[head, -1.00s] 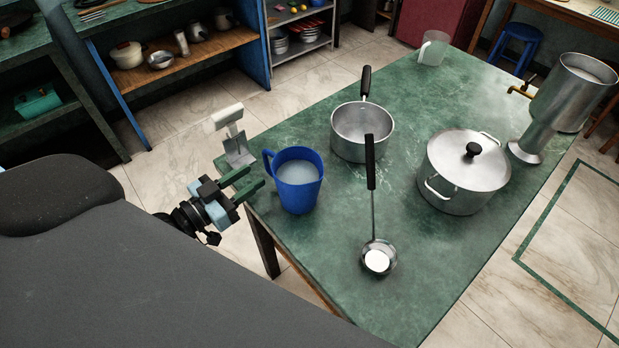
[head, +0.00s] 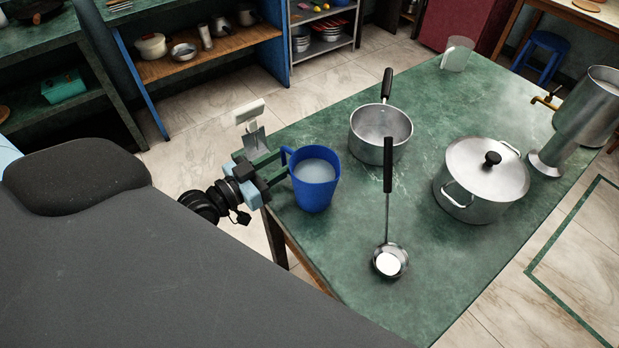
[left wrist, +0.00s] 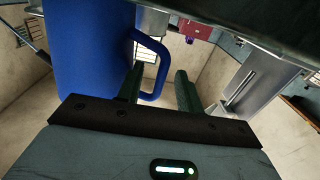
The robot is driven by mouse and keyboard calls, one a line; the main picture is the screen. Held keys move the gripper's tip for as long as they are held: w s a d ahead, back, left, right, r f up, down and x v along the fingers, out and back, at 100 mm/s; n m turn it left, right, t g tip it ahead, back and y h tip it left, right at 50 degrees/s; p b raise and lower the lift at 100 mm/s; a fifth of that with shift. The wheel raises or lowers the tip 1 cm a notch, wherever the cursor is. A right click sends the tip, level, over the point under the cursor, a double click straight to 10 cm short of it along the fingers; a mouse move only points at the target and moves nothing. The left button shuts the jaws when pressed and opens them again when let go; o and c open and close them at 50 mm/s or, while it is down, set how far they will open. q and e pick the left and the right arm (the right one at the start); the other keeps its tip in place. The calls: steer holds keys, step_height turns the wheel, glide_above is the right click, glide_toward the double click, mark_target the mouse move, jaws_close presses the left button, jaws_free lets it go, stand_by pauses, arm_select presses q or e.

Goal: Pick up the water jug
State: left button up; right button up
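The blue water jug (head: 316,187) stands upright on the green table, filled with pale liquid. Its handle (head: 286,158) points left, towards my left gripper. My left gripper (head: 275,168) is at the table's left edge with its fingertips at the handle. In the left wrist view the jug (left wrist: 85,50) fills the upper left. The gripper's two fingers (left wrist: 158,88) are spread apart there, with part of the handle (left wrist: 155,55) showing between them. I cannot tell whether either finger touches it. My right gripper is not in view.
A saucepan (head: 381,138), a ladle (head: 388,225) and a lidded pot (head: 480,185) stand or lie right of the jug on the table (head: 400,312). A clear cup (head: 457,54) and a metal urn (head: 585,110) are farther off. A grey-white scraper-like object (head: 250,118) is just behind the gripper.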

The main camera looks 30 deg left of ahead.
arm_select(q)
steer(key=shift+x, duration=1.85)
steer(key=shift+a, duration=0.1)
jaws_close()
steer(key=shift+r, duration=0.15)
